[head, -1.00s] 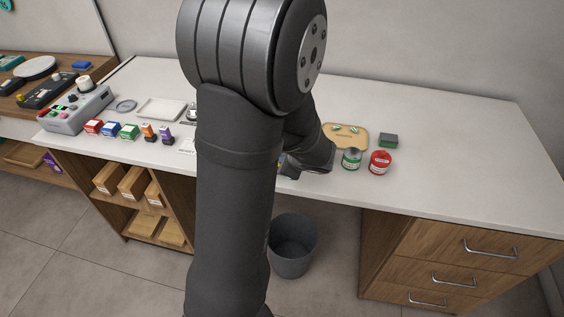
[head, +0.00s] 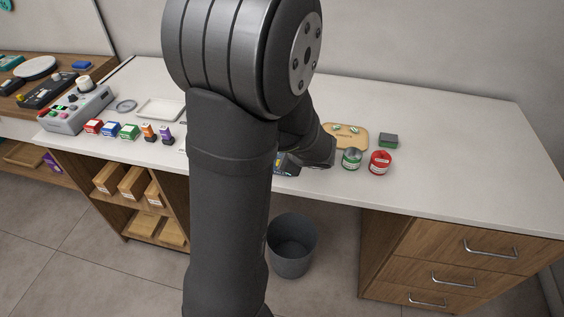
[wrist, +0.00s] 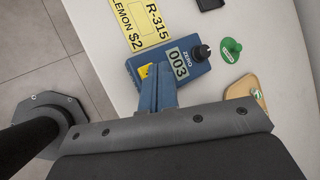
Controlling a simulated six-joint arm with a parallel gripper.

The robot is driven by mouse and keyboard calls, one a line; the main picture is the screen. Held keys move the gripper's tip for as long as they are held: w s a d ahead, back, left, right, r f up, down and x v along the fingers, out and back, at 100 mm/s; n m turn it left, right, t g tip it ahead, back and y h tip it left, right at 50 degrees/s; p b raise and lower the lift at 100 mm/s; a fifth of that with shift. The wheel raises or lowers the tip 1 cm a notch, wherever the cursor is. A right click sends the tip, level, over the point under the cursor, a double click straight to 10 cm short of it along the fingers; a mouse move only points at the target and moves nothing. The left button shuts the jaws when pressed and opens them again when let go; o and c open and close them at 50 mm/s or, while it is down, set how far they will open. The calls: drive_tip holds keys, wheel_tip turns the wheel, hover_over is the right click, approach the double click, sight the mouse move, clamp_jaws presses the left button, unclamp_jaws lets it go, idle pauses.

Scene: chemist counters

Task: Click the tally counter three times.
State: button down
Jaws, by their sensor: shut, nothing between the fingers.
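The tally counter (wrist: 193,50) is a blue box in the wrist view, with a display reading 003, the word ZERO, a black knob and a yellow patch. In the head view a small part of it (head: 284,168) shows beside my arm near the counter's front edge. My gripper (wrist: 160,78) is shut and empty. Its blue fingers overlap the near side of the tally counter in the wrist view; I cannot tell whether they touch it. The fingers hide part of its top. In the head view my arm hides the fingertips.
A green-labelled tin (head: 352,159), red tin (head: 380,163) and wooden board (head: 358,142) stand to the right. The worktop's right side is clear.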

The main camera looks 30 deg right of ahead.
drive_tip(key=shift+r, duration=2.5)
wheel_tip(320, 180, up, 4)
drive_tip(key=shift+f, duration=0.1)
drive_tip(key=shift+f, duration=0.1)
drive_tip(key=shift+f, duration=2.95)
drive_tip(key=shift+r, duration=0.55)
